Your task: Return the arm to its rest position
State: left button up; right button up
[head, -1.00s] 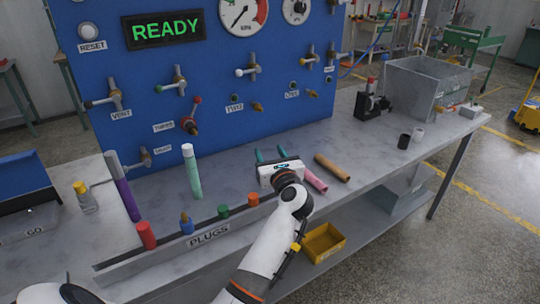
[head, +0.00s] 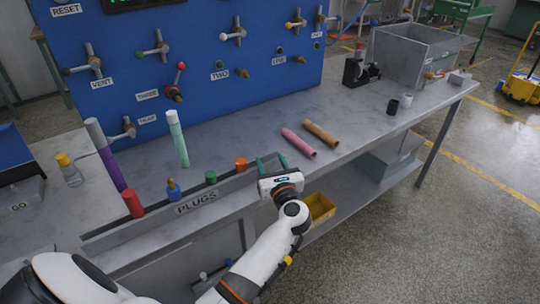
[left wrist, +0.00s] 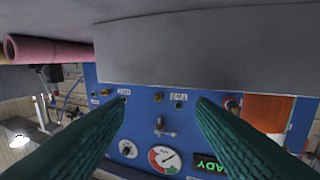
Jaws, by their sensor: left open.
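My left gripper (head: 270,163) is open and empty. In the head view it is at the front edge of the grey workbench (head: 355,140), just right of the orange plug (head: 240,164). In the left wrist view its two green fingers (left wrist: 160,115) stand wide apart with nothing between them. A pink hose (head: 298,143) and a brown hose (head: 321,133) lie on the bench beyond the gripper, apart from it. The pink hose also shows in the left wrist view (left wrist: 50,50). My right gripper is not in view.
The blue panel (head: 200,85) with valves stands behind the bench. The plug rack (head: 197,207) runs along the front edge. A yellow bin (head: 320,207) sits below. The right bench middle is clear.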

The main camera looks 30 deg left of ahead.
pick_arm(q)
jog(key=shift+s+d, duration=0.15)
jog(key=shift+s, duration=0.1)
dwell(0.4)
